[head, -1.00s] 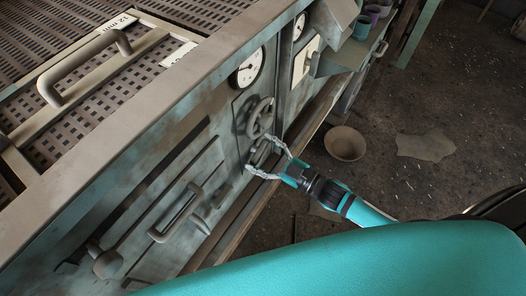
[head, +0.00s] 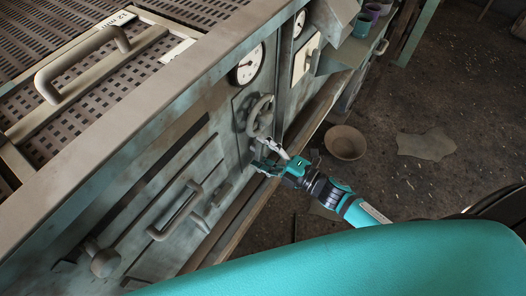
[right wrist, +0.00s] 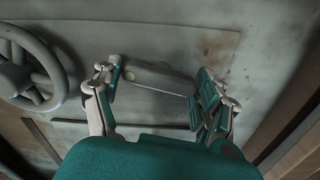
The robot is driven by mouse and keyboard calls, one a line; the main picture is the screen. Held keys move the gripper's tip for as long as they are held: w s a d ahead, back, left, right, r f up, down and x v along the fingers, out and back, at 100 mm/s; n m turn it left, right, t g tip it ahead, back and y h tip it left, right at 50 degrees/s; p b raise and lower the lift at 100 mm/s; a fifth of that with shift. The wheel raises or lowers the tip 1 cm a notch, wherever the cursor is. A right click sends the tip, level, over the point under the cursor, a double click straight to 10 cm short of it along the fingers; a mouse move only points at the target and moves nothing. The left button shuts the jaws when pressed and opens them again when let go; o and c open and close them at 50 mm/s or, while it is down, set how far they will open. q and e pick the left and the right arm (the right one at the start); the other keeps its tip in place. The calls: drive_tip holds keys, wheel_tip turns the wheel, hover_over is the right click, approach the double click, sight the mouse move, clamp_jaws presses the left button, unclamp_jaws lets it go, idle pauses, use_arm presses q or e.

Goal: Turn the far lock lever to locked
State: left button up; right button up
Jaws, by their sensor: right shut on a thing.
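The lock lever (right wrist: 158,79) is a grey bar on a flat panel, lying nearly level in the right wrist view. My right gripper (right wrist: 157,88) has a finger at each end of the bar and is shut on it. In the head view my right gripper (head: 268,160) is at the machine's front, just below the handwheel, and hides most of the lever there. My left gripper is not in view.
A handwheel (head: 260,115) sits close above the gripper; it also shows in the right wrist view (right wrist: 32,70). A dial gauge (head: 249,65) is above it. A door handle (head: 175,212) is to the left. A bowl (head: 345,143) lies on the open floor at right.

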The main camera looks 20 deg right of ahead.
drive_tip(key=shift+f+n+b, duration=0.15)
drive_tip(key=shift+n+b, duration=0.15)
drive_tip(key=shift+n, duration=0.9)
drive_tip(key=o, duration=1.2)
drive_tip(key=shift+s+d, duration=0.1)
drive_tip(key=v, duration=1.1)
drive_tip(key=shift+s+d, duration=0.25)
drive_tip(key=shift+s, duration=0.05)
